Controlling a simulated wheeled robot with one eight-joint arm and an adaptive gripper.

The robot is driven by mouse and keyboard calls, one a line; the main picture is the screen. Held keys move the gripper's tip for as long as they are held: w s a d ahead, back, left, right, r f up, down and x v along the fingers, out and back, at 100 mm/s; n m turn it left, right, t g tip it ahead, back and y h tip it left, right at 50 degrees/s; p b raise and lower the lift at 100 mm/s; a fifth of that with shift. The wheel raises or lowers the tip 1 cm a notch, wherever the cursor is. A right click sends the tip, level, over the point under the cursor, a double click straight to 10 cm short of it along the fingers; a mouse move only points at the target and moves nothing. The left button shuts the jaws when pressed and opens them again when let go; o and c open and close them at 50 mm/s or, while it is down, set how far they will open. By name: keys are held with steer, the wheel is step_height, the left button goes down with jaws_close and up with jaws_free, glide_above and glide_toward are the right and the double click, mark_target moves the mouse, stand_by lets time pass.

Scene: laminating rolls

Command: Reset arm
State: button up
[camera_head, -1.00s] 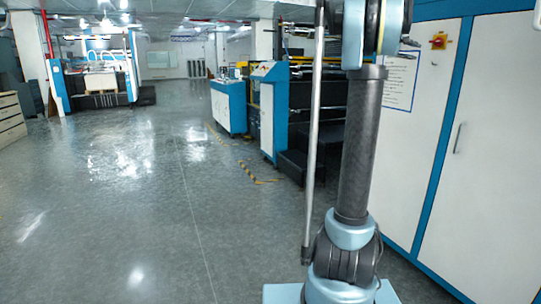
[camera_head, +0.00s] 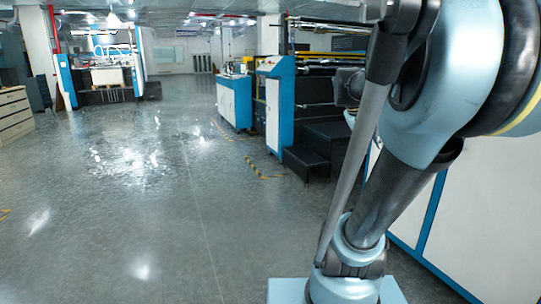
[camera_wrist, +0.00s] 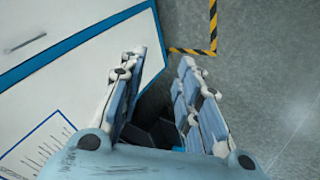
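My gripper (camera_wrist: 160,82) shows in the wrist view with its two jointed fingers apart and nothing between them. Behind the fingers are a white cabinet side with blue trim and the grey floor. In the head view my arm fills the right side, its lower link leaning and its large elbow joint close to the camera. My gripper does not show in the head view.
A white cabinet with blue trim (camera_head: 476,215) stands at the right behind my arm. A blue and white machine (camera_head: 276,95) with black steps (camera_head: 312,158) stands further back. Another machine (camera_head: 103,70) is at the far left, and drawers (camera_head: 14,122) are at the left edge. The middle floor is clear.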

steer(key=s+a+f+g+y, duration=0.1)
steer(key=s+a+f+y, duration=0.2)
steer(key=s+a+f, duration=0.4)
steer(key=s+a+f+y, duration=0.2)
steer(key=s+a+f, duration=0.6)
steer(key=f, duration=0.5)
steer(key=shift+s+f+g+y, duration=0.3)
steer(key=shift+s+g+y, duration=0.1)
steer(key=shift+s, duration=0.6)
steer(key=shift+w+f, duration=0.2)
steer(key=shift+w, duration=0.25)
